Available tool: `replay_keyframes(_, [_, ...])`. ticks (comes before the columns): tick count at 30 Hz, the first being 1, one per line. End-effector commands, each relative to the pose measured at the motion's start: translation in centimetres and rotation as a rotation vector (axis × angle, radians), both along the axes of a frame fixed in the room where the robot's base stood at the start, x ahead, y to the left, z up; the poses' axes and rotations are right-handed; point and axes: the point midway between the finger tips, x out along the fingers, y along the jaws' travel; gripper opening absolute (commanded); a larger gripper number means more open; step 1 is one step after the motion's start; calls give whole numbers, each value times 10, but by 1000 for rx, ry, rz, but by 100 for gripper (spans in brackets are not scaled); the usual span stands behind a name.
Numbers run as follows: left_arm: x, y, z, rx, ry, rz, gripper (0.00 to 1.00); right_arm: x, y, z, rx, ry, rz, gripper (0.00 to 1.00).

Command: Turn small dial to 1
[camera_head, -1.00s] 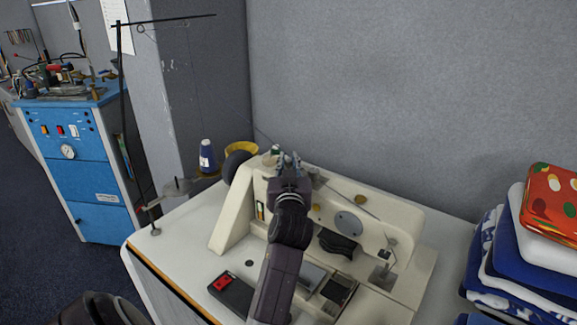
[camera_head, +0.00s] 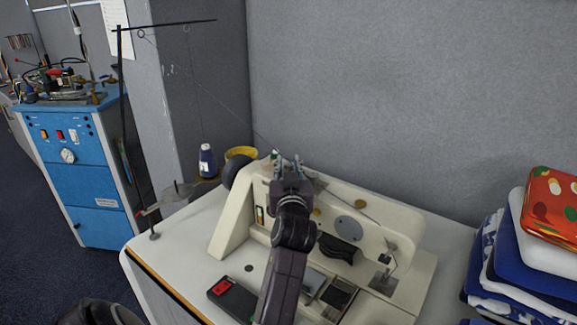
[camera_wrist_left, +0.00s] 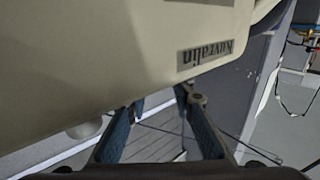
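The white sewing machine (camera_head: 385,222) stands on the pale table. Its side with the "Kuvralin" label fills the top of the left wrist view (camera_wrist_left: 110,55). My left gripper (camera_head: 286,163) is at the machine's top edge, in front of it, and covers part of it. In the left wrist view its two fingers (camera_wrist_left: 158,104) are apart with nothing between them. A pale round knob (camera_wrist_left: 86,128) shows left of the fingers there. A small brassy round part (camera_head: 317,212) is on the machine's front. No numbers can be read, so I cannot tell which part is the small dial. My right gripper is not in view.
A thin thread stand (camera_head: 124,120) rises at the table's left. Folded fabrics (camera_head: 503,262) are stacked at the right. A grey wall is behind.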

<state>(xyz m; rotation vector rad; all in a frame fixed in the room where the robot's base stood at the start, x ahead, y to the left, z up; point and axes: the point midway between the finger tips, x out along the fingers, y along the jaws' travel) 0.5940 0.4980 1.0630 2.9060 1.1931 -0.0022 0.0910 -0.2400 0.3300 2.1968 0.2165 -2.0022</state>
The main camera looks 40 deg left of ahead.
Motion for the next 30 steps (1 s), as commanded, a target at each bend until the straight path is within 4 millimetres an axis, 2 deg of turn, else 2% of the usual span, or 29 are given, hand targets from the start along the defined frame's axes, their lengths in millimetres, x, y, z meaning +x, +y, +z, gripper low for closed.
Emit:
replay_keyframes(9, [0,0,59,0,-7,-1,23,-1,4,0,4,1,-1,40])
replay_keyframes(15, [1,-1,87,1,-4,-1,23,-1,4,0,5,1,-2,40])
replay_keyframes(20, [1,-1,95,0,0,-2,23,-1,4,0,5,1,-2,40])
replay_keyframes(30, [1,-1,96,0,0,-1,23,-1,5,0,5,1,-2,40])
